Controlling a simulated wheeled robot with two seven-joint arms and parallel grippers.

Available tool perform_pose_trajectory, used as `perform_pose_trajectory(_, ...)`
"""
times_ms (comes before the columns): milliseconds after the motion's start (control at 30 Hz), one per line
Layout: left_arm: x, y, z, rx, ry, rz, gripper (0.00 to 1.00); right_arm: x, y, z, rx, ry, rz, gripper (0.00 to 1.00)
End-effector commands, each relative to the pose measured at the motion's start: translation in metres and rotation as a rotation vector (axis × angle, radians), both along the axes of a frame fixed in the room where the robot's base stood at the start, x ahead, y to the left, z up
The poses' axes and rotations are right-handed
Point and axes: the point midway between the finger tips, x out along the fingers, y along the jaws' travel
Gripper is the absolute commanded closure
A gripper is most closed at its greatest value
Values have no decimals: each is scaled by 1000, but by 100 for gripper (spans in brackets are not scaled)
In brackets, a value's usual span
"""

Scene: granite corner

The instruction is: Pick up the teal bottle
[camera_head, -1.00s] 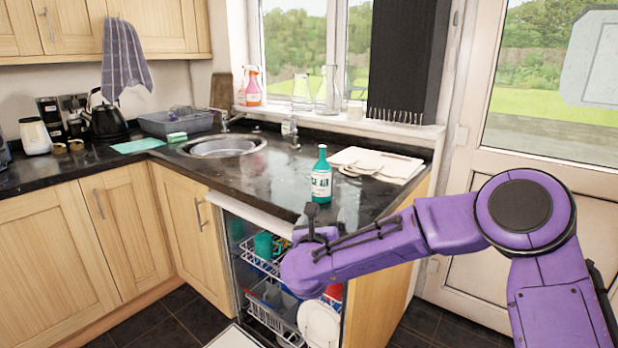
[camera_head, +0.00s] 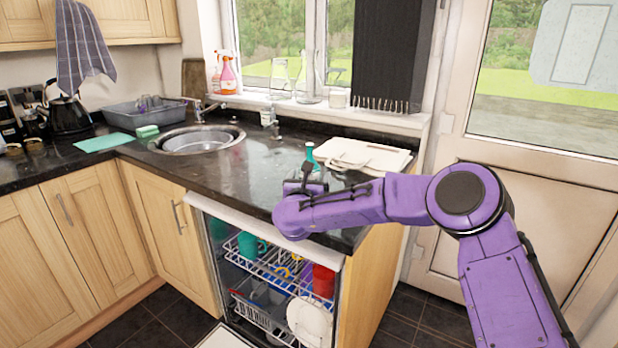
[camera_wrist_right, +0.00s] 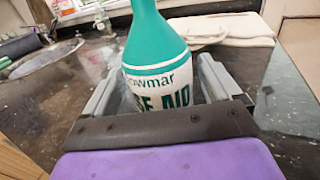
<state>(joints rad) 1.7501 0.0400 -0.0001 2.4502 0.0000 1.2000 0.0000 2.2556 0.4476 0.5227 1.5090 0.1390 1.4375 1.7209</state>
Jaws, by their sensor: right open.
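The teal bottle (camera_head: 310,154) stands upright on the dark granite counter, near its right front end. In the head view my right arm hides its lower part, and only the teal neck and shoulder show. In the right wrist view the bottle (camera_wrist_right: 155,55) fills the middle, with a white label. My right gripper (camera_head: 305,178) is open, and its fingers (camera_wrist_right: 158,85) lie on either side of the bottle. I cannot tell whether a finger touches it. My left gripper is not in view.
A white board (camera_head: 365,154) lies just behind the bottle. The sink (camera_head: 196,140) is to the left, with a grey dish basin (camera_head: 143,116) beyond it. Below the counter an open dishwasher (camera_head: 262,268) holds dishes. Glass vessels and spray bottles stand on the windowsill.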

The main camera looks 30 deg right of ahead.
Motion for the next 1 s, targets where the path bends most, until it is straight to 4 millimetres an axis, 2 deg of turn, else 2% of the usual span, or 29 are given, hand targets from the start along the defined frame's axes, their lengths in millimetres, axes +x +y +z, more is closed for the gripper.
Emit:
perform_pose_trajectory(100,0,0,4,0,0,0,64,10,-8,0,1,-1,-1,9)
perform_pose_trajectory(300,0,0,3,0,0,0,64,11,-10,-1,1,-1,-2,9)
perform_pose_trajectory(367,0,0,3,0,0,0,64,10,-10,-1,1,-1,-2,26)
perform_pose_trajectory(500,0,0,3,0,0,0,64,10,-10,-1,0,0,-2,71)
perform_pose_trajectory(533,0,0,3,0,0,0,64,10,-10,-1,0,0,-2,77)
perform_pose_trajectory(833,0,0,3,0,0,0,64,10,-10,4,0,-2,-3,77)
perform_pose_trajectory(1000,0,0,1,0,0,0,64,10,-10,25,1,-6,-3,77)
